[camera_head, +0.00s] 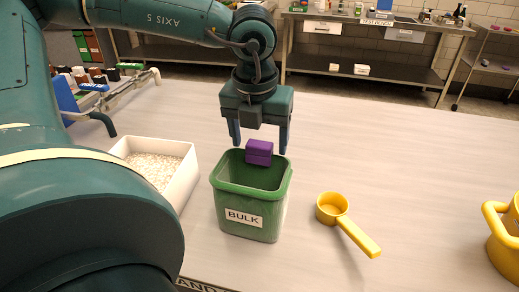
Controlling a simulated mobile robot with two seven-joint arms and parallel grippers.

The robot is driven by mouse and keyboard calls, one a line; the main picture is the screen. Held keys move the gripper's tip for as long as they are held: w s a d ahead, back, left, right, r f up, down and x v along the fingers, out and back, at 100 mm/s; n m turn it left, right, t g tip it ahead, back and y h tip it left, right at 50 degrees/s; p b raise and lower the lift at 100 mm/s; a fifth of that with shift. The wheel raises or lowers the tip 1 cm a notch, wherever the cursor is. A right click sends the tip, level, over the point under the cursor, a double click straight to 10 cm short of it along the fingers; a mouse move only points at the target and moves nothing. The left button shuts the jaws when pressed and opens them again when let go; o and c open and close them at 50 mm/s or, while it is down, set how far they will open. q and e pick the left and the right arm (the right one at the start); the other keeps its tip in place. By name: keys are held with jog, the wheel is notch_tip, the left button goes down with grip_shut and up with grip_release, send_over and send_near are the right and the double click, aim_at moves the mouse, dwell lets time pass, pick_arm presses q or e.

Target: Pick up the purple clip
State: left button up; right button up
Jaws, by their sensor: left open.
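The purple clip (259,152) is a small blocky piece at the far rim of the green bin (252,202) labelled BULK. It overlaps the rim in the picture, and its lower part shows against the bin's inner wall. My left gripper (260,146) points down over the clip and is open. One finger is to the clip's left and the other to its right, with a visible gap on each side. I cannot tell the exact depth of the fingers relative to the clip. My right gripper is out of view.
A white tray of pale grains (183,180) stands left of the bin. A yellow scoop (347,226) lies to the right, and a yellow handled pot (506,240) is at the right edge. A rack with bottles (92,85) is at back left. The table behind the scoop is clear.

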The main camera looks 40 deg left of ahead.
pick_arm(q)
jog(key=shift+f, duration=0.1)
jog(key=c, duration=1.1)
jog(key=shift+o, duration=0.2)
